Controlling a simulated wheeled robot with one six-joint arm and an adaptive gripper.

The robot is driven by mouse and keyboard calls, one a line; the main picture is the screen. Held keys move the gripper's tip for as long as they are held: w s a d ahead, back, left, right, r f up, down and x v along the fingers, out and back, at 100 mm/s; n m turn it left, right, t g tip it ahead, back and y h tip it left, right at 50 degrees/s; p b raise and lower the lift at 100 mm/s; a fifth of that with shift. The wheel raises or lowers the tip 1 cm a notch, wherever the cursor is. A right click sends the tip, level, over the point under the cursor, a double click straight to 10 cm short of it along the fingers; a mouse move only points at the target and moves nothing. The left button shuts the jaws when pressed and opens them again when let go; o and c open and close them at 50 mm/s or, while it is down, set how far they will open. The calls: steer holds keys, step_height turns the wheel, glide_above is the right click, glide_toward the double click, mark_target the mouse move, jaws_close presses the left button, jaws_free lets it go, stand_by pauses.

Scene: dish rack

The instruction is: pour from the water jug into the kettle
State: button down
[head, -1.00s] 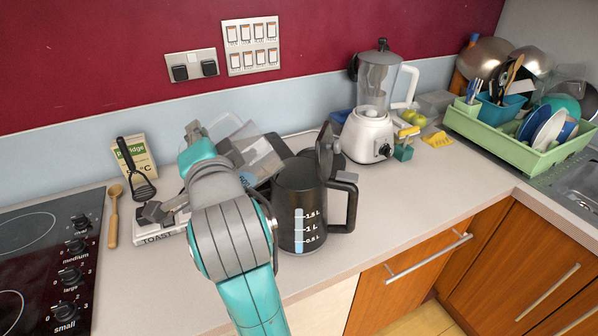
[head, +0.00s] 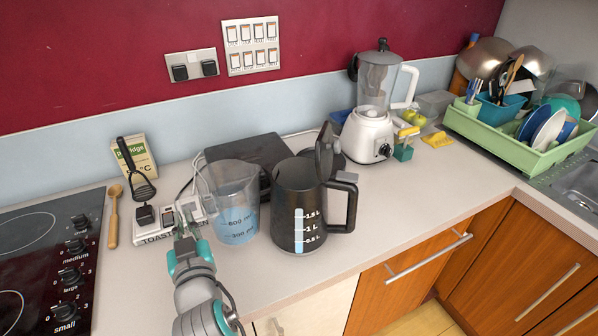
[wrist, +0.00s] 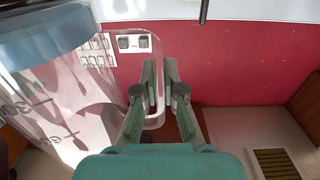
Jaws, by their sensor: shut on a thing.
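The clear water jug (head: 232,186) is upright just left of the kettle, with blue water in its lower part. I cannot tell whether its base touches the counter. The dark kettle (head: 284,213) stands upright on the counter with its lid (head: 326,152) raised, its handle on the right and a level gauge on its front. My gripper (head: 187,226) is at the jug's left side. In the wrist view my gripper (wrist: 160,92) is shut on the jug's clear handle, with the jug body (wrist: 60,90) at the left.
A black box-like appliance (head: 262,155) stands behind the jug and kettle. A blender (head: 368,135) is behind right. Counter right of the kettle is clear.

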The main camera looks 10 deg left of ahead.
mark_target(181, 215)
steer(key=shift+r, duration=0.15)
steer(key=shift+r, duration=1.4)
